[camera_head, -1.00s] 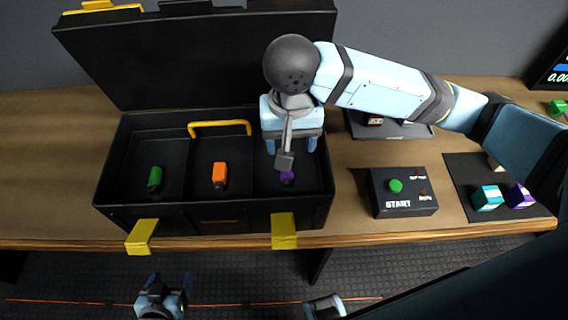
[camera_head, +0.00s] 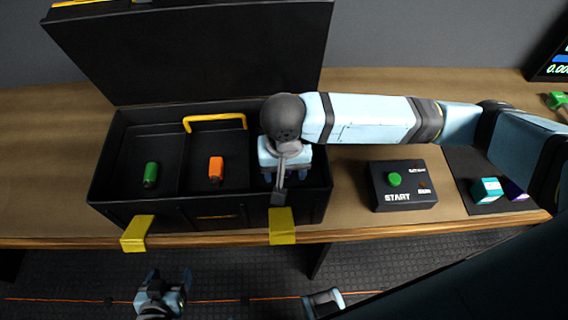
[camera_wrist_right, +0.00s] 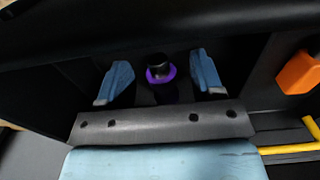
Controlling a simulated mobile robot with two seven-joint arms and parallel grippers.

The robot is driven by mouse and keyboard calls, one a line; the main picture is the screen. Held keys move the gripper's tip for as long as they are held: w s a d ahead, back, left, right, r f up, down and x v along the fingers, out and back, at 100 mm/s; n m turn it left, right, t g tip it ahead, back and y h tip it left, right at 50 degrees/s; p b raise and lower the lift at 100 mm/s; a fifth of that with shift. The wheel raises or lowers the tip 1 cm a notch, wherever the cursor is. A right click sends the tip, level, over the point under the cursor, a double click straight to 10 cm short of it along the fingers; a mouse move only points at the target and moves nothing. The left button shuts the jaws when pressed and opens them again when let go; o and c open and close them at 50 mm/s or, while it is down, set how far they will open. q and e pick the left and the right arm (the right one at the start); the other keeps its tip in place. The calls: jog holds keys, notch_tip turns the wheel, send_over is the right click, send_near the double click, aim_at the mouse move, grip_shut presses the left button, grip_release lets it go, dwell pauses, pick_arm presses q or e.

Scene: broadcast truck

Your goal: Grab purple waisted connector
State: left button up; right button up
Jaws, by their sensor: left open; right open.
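The purple waisted connector (camera_wrist_right: 161,75) stands out in the right wrist view as a purple ring with a dark top, inside the right compartment of the black case. It sits between the two blue fingers of my right gripper (camera_wrist_right: 160,82), which are open and apart from it on both sides. In the head view my right gripper (camera_head: 285,176) is over the right compartment and hides the connector. My left gripper (camera_head: 165,282) is open and empty, low in front of the table.
The open black case (camera_head: 198,196) also holds a green connector (camera_head: 150,174) and an orange connector (camera_head: 216,169) in other compartments. Its lid (camera_head: 190,55) stands up behind. A START button box (camera_head: 402,186) and a teal block (camera_head: 486,190) are to the right.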

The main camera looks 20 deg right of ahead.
jog(key=c, duration=1)
jog(key=shift+r, duration=0.15)
